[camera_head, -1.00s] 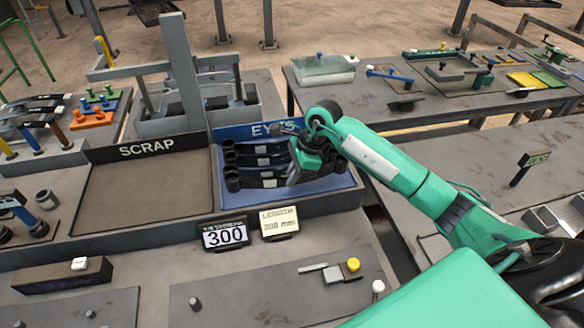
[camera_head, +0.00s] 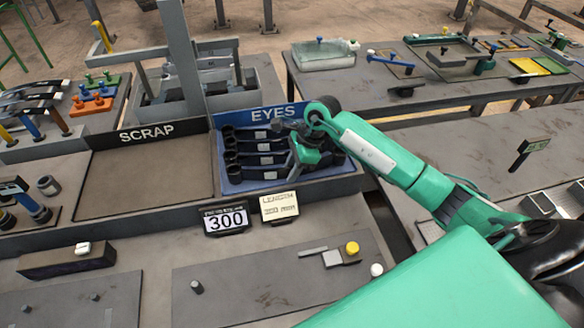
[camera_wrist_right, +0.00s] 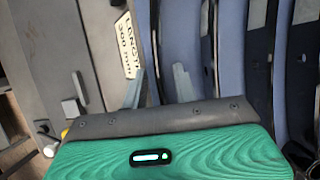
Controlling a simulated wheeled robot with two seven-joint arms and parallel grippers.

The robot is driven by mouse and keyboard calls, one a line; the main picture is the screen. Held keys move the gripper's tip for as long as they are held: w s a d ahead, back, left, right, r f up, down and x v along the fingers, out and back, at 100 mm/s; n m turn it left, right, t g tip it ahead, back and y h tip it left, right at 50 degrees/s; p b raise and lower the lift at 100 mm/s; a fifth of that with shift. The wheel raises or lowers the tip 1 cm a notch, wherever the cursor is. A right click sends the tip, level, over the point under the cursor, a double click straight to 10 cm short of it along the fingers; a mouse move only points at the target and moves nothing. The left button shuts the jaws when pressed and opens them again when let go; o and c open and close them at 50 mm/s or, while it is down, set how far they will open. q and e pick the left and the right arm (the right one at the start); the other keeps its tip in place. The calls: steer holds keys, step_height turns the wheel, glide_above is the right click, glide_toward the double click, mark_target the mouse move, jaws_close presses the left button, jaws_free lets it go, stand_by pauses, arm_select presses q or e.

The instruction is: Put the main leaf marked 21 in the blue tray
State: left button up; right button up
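The blue tray (camera_head: 238,186), marked EYES, stands right of the SCRAP bay. Several dark leaves with rolled eye ends (camera_head: 262,160) lie side by side in it, with pale labels too small to read, so I cannot tell which is 21. My right gripper (camera_head: 302,150) is over the tray's right part and hides some leaf ends. In the right wrist view its fingertips (camera_wrist_right: 159,88) are apart, with a thin dark leaf edge (camera_wrist_right: 155,40) between them and blue tray floor (camera_wrist_right: 180,30) beyond. My left gripper is not in view.
The SCRAP bay (camera_head: 140,180) is empty. A display reading 300 (camera_head: 227,219) and a LENGTH card (camera_head: 279,206) stand in front of the tray. A grey post frame (camera_head: 180,60) rises behind.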

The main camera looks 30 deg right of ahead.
steer(key=shift+r, duration=0.15)
steer(key=shift+d+r, duration=0.2)
steer(key=shift+r, duration=0.1)
steer(key=b+v, duration=0.3)
steer(key=v, duration=0.8)
steer(key=shift+r, duration=0.1)
